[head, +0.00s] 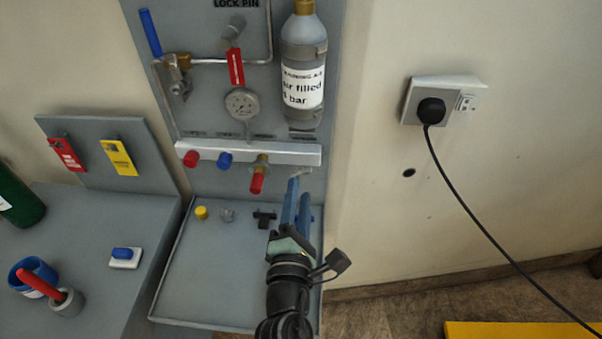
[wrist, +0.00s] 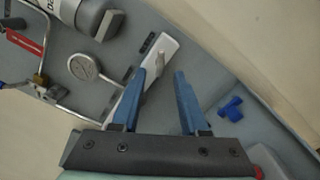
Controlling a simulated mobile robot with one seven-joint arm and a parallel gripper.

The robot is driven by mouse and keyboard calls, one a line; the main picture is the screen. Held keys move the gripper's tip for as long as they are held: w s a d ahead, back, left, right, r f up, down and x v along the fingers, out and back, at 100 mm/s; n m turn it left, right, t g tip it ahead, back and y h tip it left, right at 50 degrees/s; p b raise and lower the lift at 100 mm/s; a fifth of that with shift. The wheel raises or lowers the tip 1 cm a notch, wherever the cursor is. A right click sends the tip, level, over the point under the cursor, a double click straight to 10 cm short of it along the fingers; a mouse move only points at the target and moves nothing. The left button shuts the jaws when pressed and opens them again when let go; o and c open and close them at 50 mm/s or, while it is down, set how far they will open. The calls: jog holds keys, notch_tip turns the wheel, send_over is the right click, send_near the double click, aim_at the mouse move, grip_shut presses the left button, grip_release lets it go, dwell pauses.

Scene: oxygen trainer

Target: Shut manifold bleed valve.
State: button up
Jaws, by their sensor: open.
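A gauge (head: 242,103) and a grey bottle (head: 304,60) are above the bar. Below is a grey tray (head: 205,290) with a yellow cap (head: 201,212), a clear piece (head: 228,215) and a black T-shaped part (head: 264,217). A blue part (wrist: 230,107) lies right of the fingers.

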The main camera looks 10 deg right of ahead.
aim_at(302, 175)
jog(key=shift+x, duration=2.45)
grip_shut()
